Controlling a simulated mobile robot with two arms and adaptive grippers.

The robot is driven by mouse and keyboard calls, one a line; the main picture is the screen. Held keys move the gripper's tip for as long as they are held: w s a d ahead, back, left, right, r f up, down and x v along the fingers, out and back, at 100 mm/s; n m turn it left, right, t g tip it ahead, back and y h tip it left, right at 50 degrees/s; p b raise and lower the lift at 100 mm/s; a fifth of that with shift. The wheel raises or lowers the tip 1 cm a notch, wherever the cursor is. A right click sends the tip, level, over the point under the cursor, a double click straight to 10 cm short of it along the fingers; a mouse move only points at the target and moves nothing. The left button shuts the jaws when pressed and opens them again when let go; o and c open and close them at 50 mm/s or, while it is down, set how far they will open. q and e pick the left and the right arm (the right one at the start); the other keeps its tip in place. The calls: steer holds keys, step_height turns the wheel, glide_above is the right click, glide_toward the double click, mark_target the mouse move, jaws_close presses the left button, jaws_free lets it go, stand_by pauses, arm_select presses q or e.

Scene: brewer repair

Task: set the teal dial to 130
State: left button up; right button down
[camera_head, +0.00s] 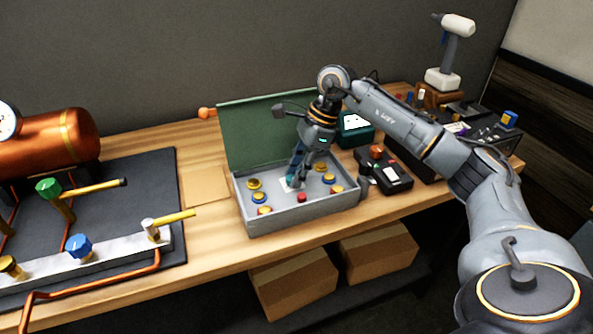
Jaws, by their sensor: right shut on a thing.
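My right gripper (299,180) points down into the open grey case (300,214), near its middle. It is shut on a small teal part (291,174), which seems to be the teal dial. The fingers hide most of it, so its pointer and setting cannot be read. A small white plate (284,186) shows beside the fingertips on the case panel. Yellow, blue and red knobs, such as a yellow one (254,184), sit around it. My left gripper is not in view.
The case's green lid (255,130) stands open behind. A dark board with copper pipes and valves (110,200) lies to the left.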

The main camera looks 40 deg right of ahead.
steer(key=m, duration=0.1)
steer(key=m+t+b, duration=0.1)
steer(key=m, duration=0.1)
steer(key=m+t+b, duration=0.1)
steer(key=m, duration=0.1)
steer(key=shift+s+a+f+h, duration=0.1)
steer(key=shift+s+h, duration=0.15)
steer(key=shift+h, duration=0.15)
steer(key=m, duration=0.2)
steer(key=m+h+b, duration=0.1)
steer(key=m, duration=0.1)
steer(key=m+t+h, duration=0.1)
steer(key=m, duration=0.1)
steer(key=shift+s+a+b, duration=0.1)
steer(key=shift+a+b, duration=0.15)
steer(key=shift+b, duration=0.15)
steer(key=shift+m, duration=0.4)
steer(key=c, duration=1.1)
jaws_free()
steer(key=shift+r, duration=0.25)
steer(key=v, duration=1.1)
steer(key=shift+s+r, duration=0.3)
